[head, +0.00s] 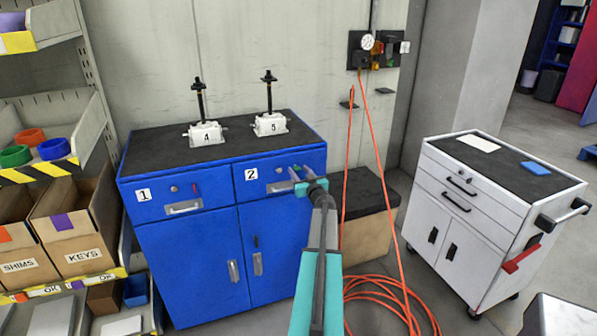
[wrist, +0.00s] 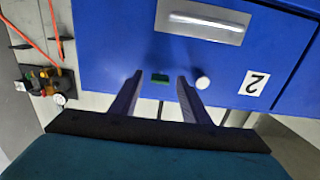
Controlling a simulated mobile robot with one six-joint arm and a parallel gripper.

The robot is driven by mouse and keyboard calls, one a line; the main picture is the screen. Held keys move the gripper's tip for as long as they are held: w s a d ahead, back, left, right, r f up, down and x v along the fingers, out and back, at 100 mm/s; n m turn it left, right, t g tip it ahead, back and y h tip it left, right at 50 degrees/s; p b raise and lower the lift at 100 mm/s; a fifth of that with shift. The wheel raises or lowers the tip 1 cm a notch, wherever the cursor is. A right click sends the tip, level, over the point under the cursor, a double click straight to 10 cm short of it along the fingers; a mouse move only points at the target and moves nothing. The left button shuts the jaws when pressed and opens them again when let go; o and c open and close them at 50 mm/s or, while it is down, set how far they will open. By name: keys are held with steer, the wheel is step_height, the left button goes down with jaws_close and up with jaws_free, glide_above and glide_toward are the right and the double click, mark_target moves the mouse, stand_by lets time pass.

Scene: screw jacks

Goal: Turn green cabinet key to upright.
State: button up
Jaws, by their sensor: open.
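The green key (wrist: 160,78) shows in the wrist view as a small dark green bar on the blue drawer front marked 2. Its long side lies across the picture, so it looks sideways, not upright. My gripper (wrist: 159,92) is open, with one finger on each side of the key and gaps on both sides. I cannot tell how deep the fingertips reach. In the head view my gripper (head: 297,174) is in front of drawer 2 of the blue cabinet (head: 190,265) and hides the key. A round whitish lock or knob (wrist: 203,83) is just right of the right finger.
Drawer 2's handle (wrist: 203,22) is near the key. A red key (head: 195,188) is on drawer 1. Two screw jacks (head: 205,133) (head: 270,123) stand on the cabinet. An orange hose (head: 385,290) lies right of it, near a white cart (head: 480,240).

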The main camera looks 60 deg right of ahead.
steer(key=shift+w+d, duration=0.25)
steer(key=shift+w, duration=0.1)
steer(key=shift+c, duration=0.2)
steer(key=c, duration=1)
steer(key=shift+n, duration=0.3)
steer(key=shift+n+b, duration=3.5)
steer(key=shift+n, duration=5.2)
